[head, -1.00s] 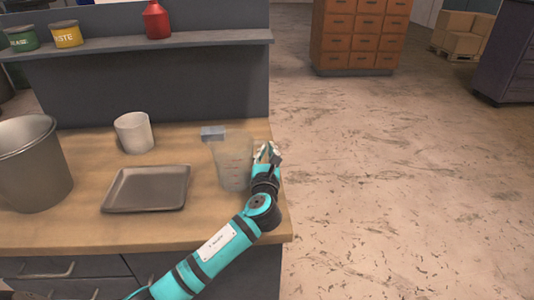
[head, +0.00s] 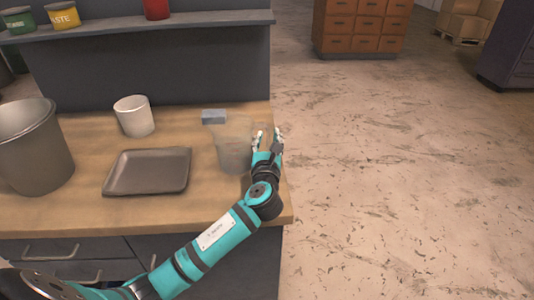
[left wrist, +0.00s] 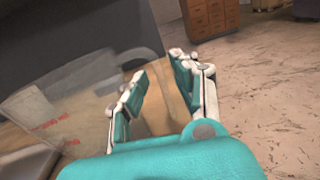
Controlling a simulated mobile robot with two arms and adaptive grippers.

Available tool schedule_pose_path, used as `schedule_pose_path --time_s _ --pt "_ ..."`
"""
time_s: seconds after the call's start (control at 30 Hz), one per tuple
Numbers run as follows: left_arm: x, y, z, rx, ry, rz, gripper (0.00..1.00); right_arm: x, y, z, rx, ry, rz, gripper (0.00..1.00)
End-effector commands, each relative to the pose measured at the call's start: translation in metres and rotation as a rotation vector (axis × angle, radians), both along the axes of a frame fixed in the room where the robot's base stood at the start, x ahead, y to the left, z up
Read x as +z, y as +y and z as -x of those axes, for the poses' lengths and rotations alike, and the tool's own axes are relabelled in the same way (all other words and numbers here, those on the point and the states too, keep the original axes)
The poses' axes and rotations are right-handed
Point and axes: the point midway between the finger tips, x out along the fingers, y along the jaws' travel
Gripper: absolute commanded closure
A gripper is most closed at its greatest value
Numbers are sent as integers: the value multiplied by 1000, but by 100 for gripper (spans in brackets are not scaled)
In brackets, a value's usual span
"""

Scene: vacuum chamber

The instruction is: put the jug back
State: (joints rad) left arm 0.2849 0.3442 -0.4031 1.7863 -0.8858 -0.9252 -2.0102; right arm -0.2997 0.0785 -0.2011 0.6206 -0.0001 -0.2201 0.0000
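The jug (head: 234,150) is clear and see-through. It stands upright on the right part of the wooden bench top (head: 70,217). My left gripper (head: 267,133) is just right of the jug, near the bench's right edge. In the left wrist view the jug (left wrist: 65,110) fills the left side, with red markings on its wall. There the two fingers of my left gripper (left wrist: 160,85) stand apart, with bench top showing between them. The jug's body lies outside the left finger; whether they touch, I cannot tell. My right gripper is not in view.
A grey tray (head: 148,187), a white cup (head: 134,115) and a big metal pot (head: 33,150) stand left of the jug. A small grey-blue block (head: 214,116) lies behind it. A shelf (head: 150,26) with cans and a red bottle (head: 157,8) runs above. Open floor lies right.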

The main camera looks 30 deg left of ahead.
Motion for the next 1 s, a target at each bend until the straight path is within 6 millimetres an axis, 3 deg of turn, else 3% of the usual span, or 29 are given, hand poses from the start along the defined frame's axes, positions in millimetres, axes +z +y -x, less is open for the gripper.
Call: schedule_pose_path --time_s 0.2,0.43,0.6,1.0 --pt "-2 -20 45 -3 0 2 71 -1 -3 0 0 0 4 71" --pt "-1 -36 81 -2 -1 2 71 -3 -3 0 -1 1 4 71" --pt "-1 -40 91 0 -1 1 71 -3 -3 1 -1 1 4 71" --pt "-1 -40 92 0 -1 1 71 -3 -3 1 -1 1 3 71"
